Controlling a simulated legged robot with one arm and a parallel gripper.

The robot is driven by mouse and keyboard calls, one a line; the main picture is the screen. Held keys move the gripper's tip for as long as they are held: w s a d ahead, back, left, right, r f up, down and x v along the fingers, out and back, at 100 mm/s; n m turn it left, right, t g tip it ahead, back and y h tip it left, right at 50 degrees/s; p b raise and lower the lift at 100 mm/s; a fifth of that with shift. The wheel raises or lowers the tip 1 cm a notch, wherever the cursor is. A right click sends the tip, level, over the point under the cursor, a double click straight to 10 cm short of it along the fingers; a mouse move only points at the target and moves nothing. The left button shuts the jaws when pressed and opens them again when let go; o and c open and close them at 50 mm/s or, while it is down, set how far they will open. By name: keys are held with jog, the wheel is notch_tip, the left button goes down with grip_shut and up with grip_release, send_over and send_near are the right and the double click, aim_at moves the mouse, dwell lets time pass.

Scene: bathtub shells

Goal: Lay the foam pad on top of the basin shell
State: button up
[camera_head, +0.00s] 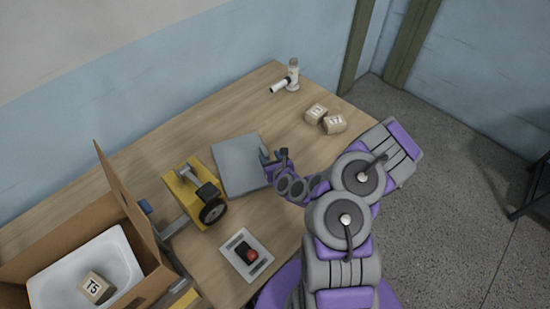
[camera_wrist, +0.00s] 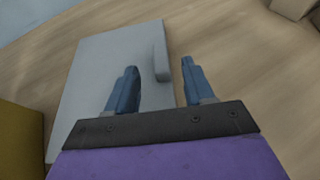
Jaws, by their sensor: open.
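The grey foam pad (camera_head: 236,163) lies flat on the wooden table. In the wrist view the pad (camera_wrist: 95,75) has a raised grip tab (camera_wrist: 161,61) near its right edge. My gripper (camera_head: 273,157) is at the pad's right edge. In the wrist view my gripper (camera_wrist: 157,80) is open, one finger over the pad and the other past its right edge, with the tab ahead between them. The white basin shell (camera_head: 115,262) sits inside an open cardboard box (camera_head: 154,284) at lower left. A block marked T5 (camera_head: 96,287) rests in the shell.
A yellow device with a black wheel (camera_head: 196,193) stands between pad and box. A panel with a red button (camera_head: 247,254) lies at the front. Two blocks (camera_head: 325,118) and a white pipe fitting (camera_head: 289,78) stand at the back right. The box flap (camera_head: 121,188) stands up.

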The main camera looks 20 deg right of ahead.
jog(key=shift+p+v, duration=0.95)
jog(key=shift+p, duration=0.05)
jog(key=shift+s+d+r+p, duration=0.15)
jog(key=shift+s+r+p, duration=0.5)
jog(key=shift+p, duration=0.6)
jog(key=shift+s+p, duration=0.5)
jog(key=s+a+r+n+g+y, duration=0.45)
jog(key=a+r+n+g, duration=0.5)
jog(key=n, duration=1.05)
jog(key=s+r+n+g+h, duration=0.2)
jog(key=s+r+n, duration=0.6)
jog(key=s+r, duration=0.4)
jog(key=s+r+n+g+h, duration=0.2)
jog(key=s+r+n, duration=0.6)
jog(key=s, duration=1)
notch_tip(320, 180, up, 5)
jog(key=shift+d+f+g, duration=0.1)
jog(key=shift+d+g, duration=0.35)
jog(key=shift+g, duration=0.5)
